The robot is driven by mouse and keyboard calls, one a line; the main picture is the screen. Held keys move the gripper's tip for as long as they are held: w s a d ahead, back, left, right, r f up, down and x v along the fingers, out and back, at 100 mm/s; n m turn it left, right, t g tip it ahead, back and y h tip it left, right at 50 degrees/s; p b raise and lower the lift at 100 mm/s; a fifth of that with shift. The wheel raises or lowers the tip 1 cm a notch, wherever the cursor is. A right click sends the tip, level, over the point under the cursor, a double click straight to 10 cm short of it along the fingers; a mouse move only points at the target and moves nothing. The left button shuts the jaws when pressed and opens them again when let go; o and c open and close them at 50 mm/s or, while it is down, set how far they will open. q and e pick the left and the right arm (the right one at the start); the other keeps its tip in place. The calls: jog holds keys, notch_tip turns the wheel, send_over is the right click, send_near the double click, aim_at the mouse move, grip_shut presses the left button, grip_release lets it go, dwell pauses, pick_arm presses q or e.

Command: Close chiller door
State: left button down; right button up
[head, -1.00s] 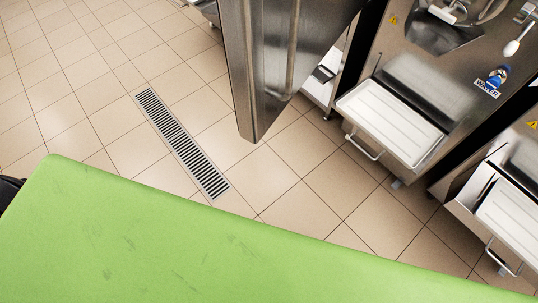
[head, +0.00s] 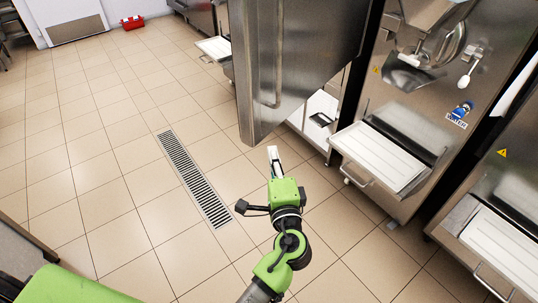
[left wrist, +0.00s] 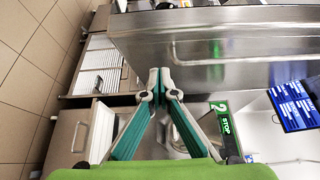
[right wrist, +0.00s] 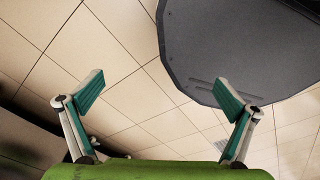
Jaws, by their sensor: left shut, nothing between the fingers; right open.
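The chiller door (head: 300,60) is a tall stainless steel panel with a long vertical handle (head: 278,55). It stands swung out from the cabinet in the head view. My left gripper (head: 273,153) is shut and empty, near the door's lower corner. In the left wrist view the door (left wrist: 230,45) fills the upper right, and the left fingertips (left wrist: 167,82) are close to its edge. I cannot tell whether they touch it. My right gripper (right wrist: 158,86) is open and empty over the tiled floor, and the head view does not show it.
Batch freezers with white trays (head: 378,154) stand to the right of the door. A floor drain grate (head: 195,178) runs left of my left arm. A red box (head: 132,22) lies far back. The tiled floor on the left is largely clear.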

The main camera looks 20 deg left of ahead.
pick_arm(q)
send_near(255, 121)
jog(key=w+d, duration=0.2)
jog(key=w, duration=0.2)
jog(key=a, duration=0.1)
jog(key=w+a+p, duration=0.1)
jog(key=a, duration=0.1)
jog(key=shift+w+a, duration=0.2)
jog(key=shift+w+a+p, duration=0.1)
jog(key=shift+a+p, duration=0.2)
jog(key=shift+a, duration=0.1)
pick_arm(e)
jog(key=shift+s+d+r, duration=0.2)
jog(key=shift+s+r, duration=0.1)
jog(key=shift+r, duration=0.15)
jog(key=shift+s+d+r, duration=0.15)
jog(key=shift+s+r, duration=0.1)
jog(key=shift+r, duration=0.15)
pick_arm(q)
jog(key=shift+a, duration=0.1)
